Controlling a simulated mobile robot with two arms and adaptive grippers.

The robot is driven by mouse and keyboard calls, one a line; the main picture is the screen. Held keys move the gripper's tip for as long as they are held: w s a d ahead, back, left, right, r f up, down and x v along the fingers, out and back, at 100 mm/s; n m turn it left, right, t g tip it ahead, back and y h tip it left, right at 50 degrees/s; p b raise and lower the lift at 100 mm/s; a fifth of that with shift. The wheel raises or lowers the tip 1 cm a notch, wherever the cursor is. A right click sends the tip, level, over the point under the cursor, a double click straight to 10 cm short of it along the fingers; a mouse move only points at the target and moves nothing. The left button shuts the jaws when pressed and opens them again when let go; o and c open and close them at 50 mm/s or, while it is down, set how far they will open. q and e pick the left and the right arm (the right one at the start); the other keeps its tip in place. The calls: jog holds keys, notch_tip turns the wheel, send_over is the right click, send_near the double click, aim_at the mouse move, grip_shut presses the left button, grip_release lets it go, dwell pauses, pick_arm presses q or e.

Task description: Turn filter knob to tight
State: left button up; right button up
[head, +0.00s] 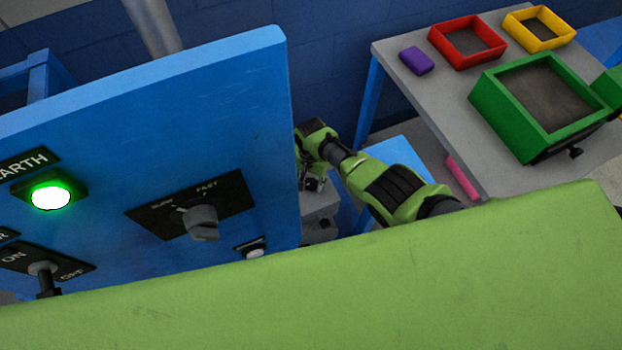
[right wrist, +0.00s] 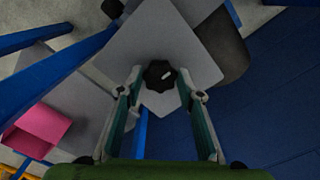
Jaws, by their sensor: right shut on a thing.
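The filter knob (right wrist: 159,76) is a black, lobed knob with a small white mark, on a light grey face in the right wrist view. My right gripper (right wrist: 160,74) is shut on it, with one finger on each side. In the head view my right gripper (head: 313,183) is beyond the right edge of the blue panel, beside a grey machine (head: 321,208). The knob cannot be made out there. No tight or loose label can be read. My left gripper is not in view.
The blue panel (head: 215,110) carries a grey speed dial (head: 202,222), a lit green button (head: 50,195) and an ON/OFF switch (head: 43,268). A grey table (head: 440,110) at right holds red (head: 438,41), yellow (head: 511,25) and green (head: 490,105) trays. A pink piece (head: 461,178) is near its edge.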

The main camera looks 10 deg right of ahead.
jog(key=m, duration=0.4)
jog(key=shift+m, duration=0.3)
jog(key=m, duration=0.4)
jog(key=shift+w+m+p, duration=0.1)
jog(key=shift+m+p, duration=0.2)
jog(key=m, duration=0.4)
jog(key=shift+m, duration=2.1)
jog(key=shift+d, duration=0.1)
jog(key=o, duration=1.1)
